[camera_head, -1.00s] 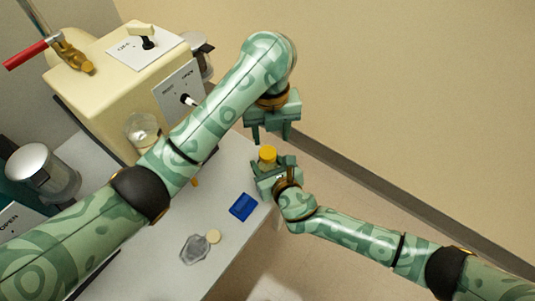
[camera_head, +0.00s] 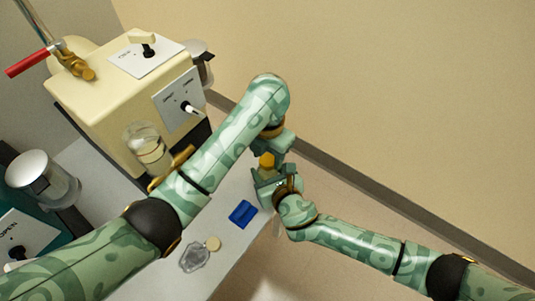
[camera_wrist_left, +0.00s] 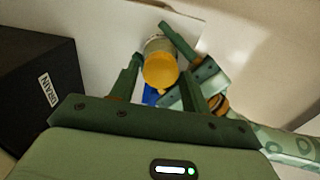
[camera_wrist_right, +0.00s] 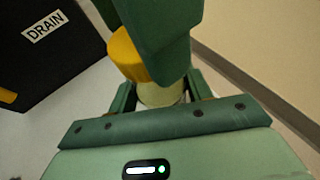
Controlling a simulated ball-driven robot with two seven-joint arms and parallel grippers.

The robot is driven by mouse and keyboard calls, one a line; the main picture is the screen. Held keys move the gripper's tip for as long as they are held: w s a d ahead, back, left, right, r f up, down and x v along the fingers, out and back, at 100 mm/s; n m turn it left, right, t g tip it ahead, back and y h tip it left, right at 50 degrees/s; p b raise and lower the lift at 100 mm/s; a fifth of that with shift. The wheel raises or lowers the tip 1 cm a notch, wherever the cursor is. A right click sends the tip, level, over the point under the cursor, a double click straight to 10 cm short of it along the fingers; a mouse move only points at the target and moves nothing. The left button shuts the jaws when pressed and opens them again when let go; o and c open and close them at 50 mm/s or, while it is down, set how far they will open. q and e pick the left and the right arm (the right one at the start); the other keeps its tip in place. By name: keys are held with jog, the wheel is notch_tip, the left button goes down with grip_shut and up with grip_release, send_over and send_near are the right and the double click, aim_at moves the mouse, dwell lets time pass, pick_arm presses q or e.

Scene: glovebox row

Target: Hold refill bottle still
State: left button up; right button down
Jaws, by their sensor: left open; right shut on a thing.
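The refill bottle, with a yellow cap (camera_head: 267,161), is upright near the bench edge in the head view. Its pale body (camera_wrist_right: 160,94) is between the fingers of my right gripper (camera_head: 272,178), which is shut on it. My left gripper (camera_head: 271,146) is open just above the cap, partly hidden by its own arm. In the left wrist view the cap (camera_wrist_left: 160,71) lies between the left fingers; contact cannot be told. In the right wrist view, the left gripper (camera_wrist_right: 158,35) covers part of the cap.
A blue block (camera_head: 243,213), a tan disc (camera_head: 213,244) and a clear faceted piece (camera_head: 195,257) lie on the white bench. A cream machine (camera_head: 110,115) with a glass jar (camera_head: 150,152) stands at left. A black box labelled DRAIN (camera_wrist_left: 30,85) is close by.

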pick_arm(q)
jog(key=shift+f, duration=0.5)
jog(key=c, duration=0.8)
jog(key=n, duration=0.4)
jog(key=shift+n, duration=0.4)
jog(key=n, duration=0.6)
jog(key=shift+n, duration=0.4)
jog(key=n, duration=0.5)
jog(key=shift+d+r+n, duration=0.1)
jog(key=shift+n, duration=0.3)
jog(key=n, duration=0.2)
jog(key=shift+n, duration=0.4)
